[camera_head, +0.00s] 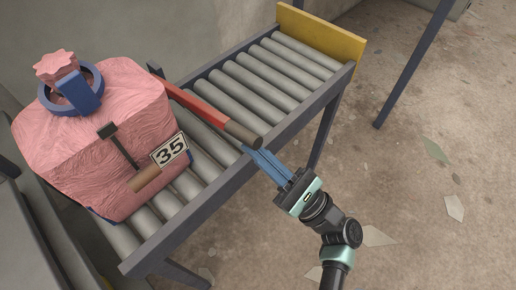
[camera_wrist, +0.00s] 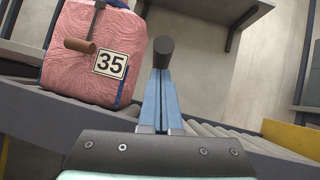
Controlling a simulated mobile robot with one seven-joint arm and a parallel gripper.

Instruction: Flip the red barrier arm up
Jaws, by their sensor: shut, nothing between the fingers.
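The red barrier arm (camera_head: 199,105) lies across the roller conveyor in the head view, just right of the pink wrapped block. Its dark grip end (camera_head: 242,134) reaches the conveyor's near rail. In the wrist view the grip (camera_wrist: 163,53) shows nearly end-on, just beyond my fingertips; the red part is hidden there. My gripper (camera_head: 248,152) has its blue fingers shut and empty, with the tips close to the underside of the grip end. I cannot tell whether they touch it. The fingers also show in the wrist view (camera_wrist: 160,85).
The pink block (camera_head: 95,130) with a "35" label (camera_head: 170,149) and a brown-handled lever (camera_head: 144,178) stands on the rollers at left. Bare conveyor rollers (camera_head: 250,80) run to a yellow end plate (camera_head: 322,38). The floor at right is open, with scattered flakes.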

